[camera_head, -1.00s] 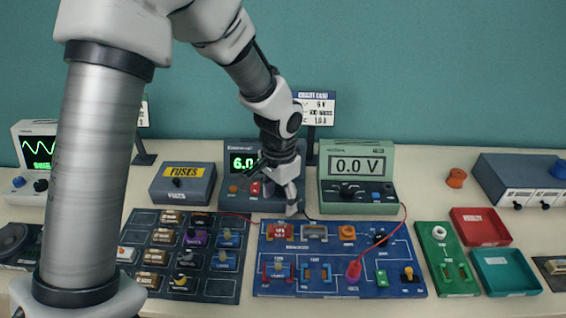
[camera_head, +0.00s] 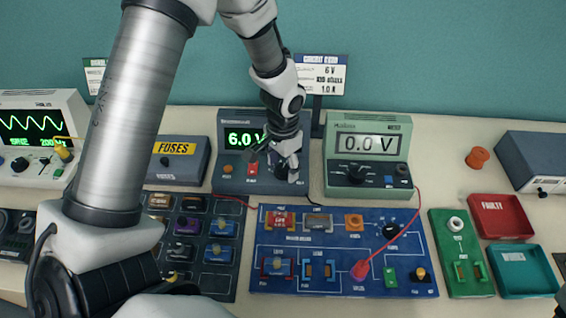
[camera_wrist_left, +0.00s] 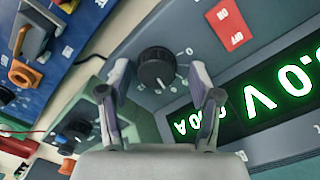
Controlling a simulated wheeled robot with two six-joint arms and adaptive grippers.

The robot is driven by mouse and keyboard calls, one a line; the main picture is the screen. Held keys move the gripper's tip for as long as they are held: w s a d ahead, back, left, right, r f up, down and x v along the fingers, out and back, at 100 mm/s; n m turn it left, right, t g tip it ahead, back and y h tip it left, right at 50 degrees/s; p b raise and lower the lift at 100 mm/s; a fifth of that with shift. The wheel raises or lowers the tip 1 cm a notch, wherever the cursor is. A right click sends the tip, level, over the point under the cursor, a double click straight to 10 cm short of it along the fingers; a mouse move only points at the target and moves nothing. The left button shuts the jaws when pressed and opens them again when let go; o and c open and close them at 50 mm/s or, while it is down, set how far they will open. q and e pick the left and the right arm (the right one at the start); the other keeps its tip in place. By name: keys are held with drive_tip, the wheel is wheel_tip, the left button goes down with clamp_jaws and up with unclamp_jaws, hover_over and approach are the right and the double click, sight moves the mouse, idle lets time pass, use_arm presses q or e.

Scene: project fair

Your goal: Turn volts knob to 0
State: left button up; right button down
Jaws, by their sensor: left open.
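The power supply (camera_head: 228,178) stands in the middle of the table, and its green display (camera_head: 243,138) reads 6.0 V. Its black volts knob (camera_wrist_left: 155,67) shows in the left wrist view, with printed marks around it and a pale pointer line. My left gripper (camera_wrist_left: 157,75) is open, with one finger on each side of the knob. I cannot tell whether the fingers touch it. In the head view my left gripper (camera_head: 287,160) is in front of the supply's right part and hides much of the knob.
A green multimeter (camera_head: 400,160) reading 0.0 V stands close to the right. A blue circuit board (camera_head: 320,285) with a red lead lies in front. A fuse box (camera_head: 200,165) and an oscilloscope (camera_head: 75,105) stand left. A sign (camera_head: 320,75) stands behind.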

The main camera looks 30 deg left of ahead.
use_arm(q)
drive_tip(key=shift+s+d+r, duration=0.15)
drive_tip(key=shift+s+r, duration=0.2)
drive_tip(key=c, duration=1)
drive_tip(key=shift+c, duration=0.7)
use_arm(e)
drive_tip(key=shift+s+d, duration=0.1)
drive_tip(key=shift+s, duration=0.15)
use_arm(q)
drive_tip(key=shift+f, duration=0.2)
